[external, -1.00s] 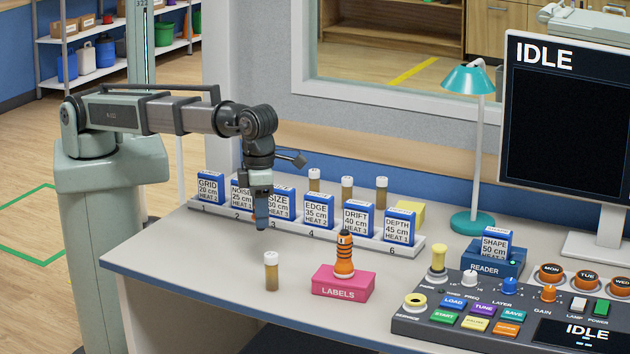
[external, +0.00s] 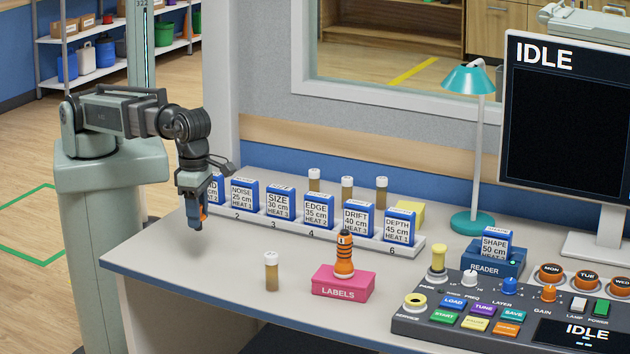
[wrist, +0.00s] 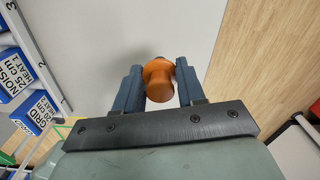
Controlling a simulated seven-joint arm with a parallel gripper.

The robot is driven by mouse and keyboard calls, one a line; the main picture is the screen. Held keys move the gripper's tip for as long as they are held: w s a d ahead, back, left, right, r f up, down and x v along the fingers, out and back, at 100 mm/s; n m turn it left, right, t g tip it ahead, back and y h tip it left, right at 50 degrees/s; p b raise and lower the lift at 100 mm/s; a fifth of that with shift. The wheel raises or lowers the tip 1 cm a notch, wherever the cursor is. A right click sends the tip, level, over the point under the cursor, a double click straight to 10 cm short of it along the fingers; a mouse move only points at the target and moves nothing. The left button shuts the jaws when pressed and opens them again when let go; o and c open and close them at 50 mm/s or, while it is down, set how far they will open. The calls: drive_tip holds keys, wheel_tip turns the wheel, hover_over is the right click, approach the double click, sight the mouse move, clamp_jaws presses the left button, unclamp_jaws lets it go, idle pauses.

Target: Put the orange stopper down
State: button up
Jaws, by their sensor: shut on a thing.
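The orange stopper (wrist: 159,80) is between the two fingers of my gripper (wrist: 160,84) in the wrist view, with a finger on each side. In the external view my gripper (external: 197,225) points down above the left end of the desk, in front of the GRID and NOISE cartridges. Only a bit of orange shows there between the fingers. The gripper is shut on the stopper. The stopper seems held above the desk top (external: 170,256); the exact gap below it is hard to tell.
A rack (external: 275,224) of labelled blue cartridges stands behind and right of my gripper. A vial (external: 271,271) with a white cap and a pink LABELS box (external: 343,284) bearing an orange-and-black striped object (external: 344,256) stand farther right. The desk's front left is clear.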

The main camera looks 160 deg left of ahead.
drive_tip(key=shift+f, duration=4.25)
drive_tip(key=shift+f, duration=0.1)
drive_tip(key=o, duration=1)
drive_tip(key=shift+o, duration=0.2)
drive_tip(key=shift+r, duration=6.15)
